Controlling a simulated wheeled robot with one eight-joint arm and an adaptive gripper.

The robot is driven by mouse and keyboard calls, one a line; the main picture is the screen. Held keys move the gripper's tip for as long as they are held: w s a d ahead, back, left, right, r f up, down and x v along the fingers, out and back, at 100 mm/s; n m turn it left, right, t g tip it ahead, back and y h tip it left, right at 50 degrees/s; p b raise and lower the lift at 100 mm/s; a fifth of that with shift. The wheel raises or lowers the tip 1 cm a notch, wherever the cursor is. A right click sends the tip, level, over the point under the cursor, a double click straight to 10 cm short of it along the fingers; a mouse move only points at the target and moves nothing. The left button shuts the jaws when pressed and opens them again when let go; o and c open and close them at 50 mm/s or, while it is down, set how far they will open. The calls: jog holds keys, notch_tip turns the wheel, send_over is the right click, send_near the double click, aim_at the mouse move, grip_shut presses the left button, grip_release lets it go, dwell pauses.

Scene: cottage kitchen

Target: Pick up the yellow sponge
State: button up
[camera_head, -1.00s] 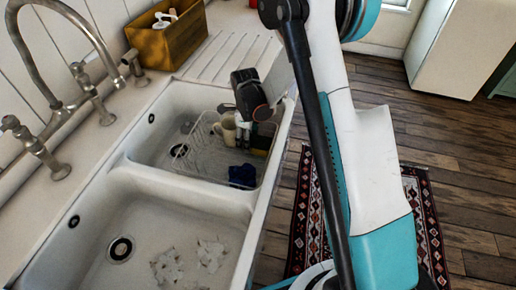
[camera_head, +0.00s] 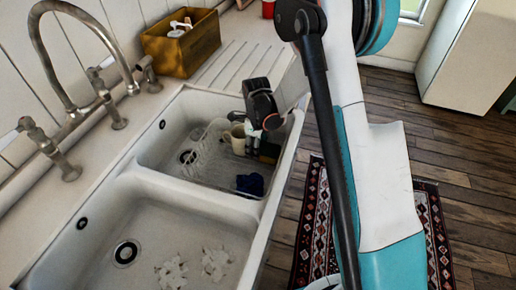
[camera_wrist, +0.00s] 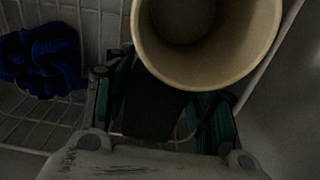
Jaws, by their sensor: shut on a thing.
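My gripper (camera_head: 252,140) reaches down into the rear sink basin, beside a cream mug. In the wrist view its two fingers (camera_wrist: 158,100) are closed on a dark green slab (camera_wrist: 152,110), which looks like the scouring face of the sponge. In the head view the sponge (camera_head: 269,152) shows as a small dark olive-yellow block at the gripper, by the basin's right wall. The view is dim and the mug hides part of the fingertips, so little yellow shows. I cannot tell whether the sponge is clear of the rack.
The cream mug (camera_head: 238,131) stands close to the fingers; its open rim (camera_wrist: 262,62) fills the top of the wrist view. A blue cloth (camera_head: 250,184) lies on the wire rack (camera_head: 208,160). The front basin (camera_head: 150,225) holds white scraps. A faucet (camera_head: 95,70) stands at left.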

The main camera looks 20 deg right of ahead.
notch_tip(320, 180, up, 19)
jog(key=p, duration=0.6)
jog(key=shift+f, duration=0.1)
notch_tip(320, 180, up, 3)
jog(key=shift+f+p, duration=0.1)
jog(key=shift+p, duration=0.95)
